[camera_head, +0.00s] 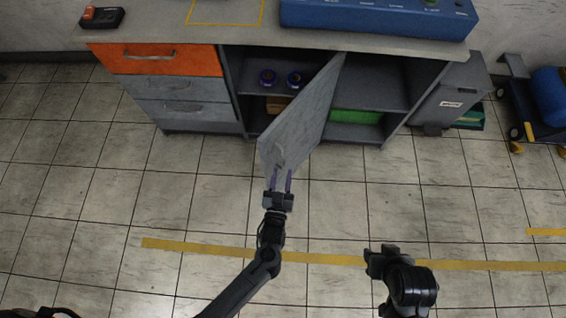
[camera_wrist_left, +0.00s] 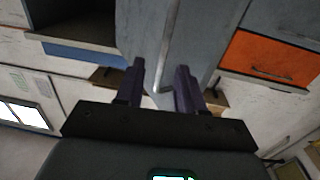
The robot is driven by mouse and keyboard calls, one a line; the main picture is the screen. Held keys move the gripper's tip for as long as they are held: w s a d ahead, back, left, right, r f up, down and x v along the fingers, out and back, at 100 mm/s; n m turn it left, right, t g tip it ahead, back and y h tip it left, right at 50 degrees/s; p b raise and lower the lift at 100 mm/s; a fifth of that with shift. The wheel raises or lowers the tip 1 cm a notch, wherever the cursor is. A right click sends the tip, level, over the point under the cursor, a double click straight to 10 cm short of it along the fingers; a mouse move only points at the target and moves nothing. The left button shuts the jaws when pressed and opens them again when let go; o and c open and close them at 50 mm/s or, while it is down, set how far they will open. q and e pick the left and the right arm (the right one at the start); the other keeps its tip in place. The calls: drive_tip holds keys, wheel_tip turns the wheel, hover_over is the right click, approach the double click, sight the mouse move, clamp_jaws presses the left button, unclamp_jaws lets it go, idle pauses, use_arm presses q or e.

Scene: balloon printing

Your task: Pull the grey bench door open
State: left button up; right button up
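The grey bench door (camera_head: 305,118) stands swung out from the bench front, well open. Its handle (camera_head: 280,156) is near its free edge. My left gripper (camera_head: 281,182) is at that free edge by the handle. In the left wrist view its two purple fingers (camera_wrist_left: 160,88) are apart, with the handle (camera_wrist_left: 169,45) running between them and the grey door (camera_wrist_left: 200,30) behind. I see a gap beside the handle, and cannot tell whether a finger touches it. My right gripper (camera_head: 378,260) is low over the floor, away from the door; its fingers are not clear.
The bench has an orange drawer (camera_head: 155,60) above grey drawers on the left. The open cupboard holds two dark round items and a green box (camera_head: 356,116). A grey bin (camera_head: 448,98) and a blue cylinder on a trolley (camera_head: 550,95) stand right. The floor in front is clear.

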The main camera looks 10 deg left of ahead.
use_arm(q)
drive_tip(key=shift+s+d+p, duration=0.2)
drive_tip(key=shift+s, duration=0.9)
drive_tip(key=shift+s+d+p, duration=0.15)
drive_tip(key=shift+s+p, duration=0.05)
drive_tip(key=shift+s, duration=0.85)
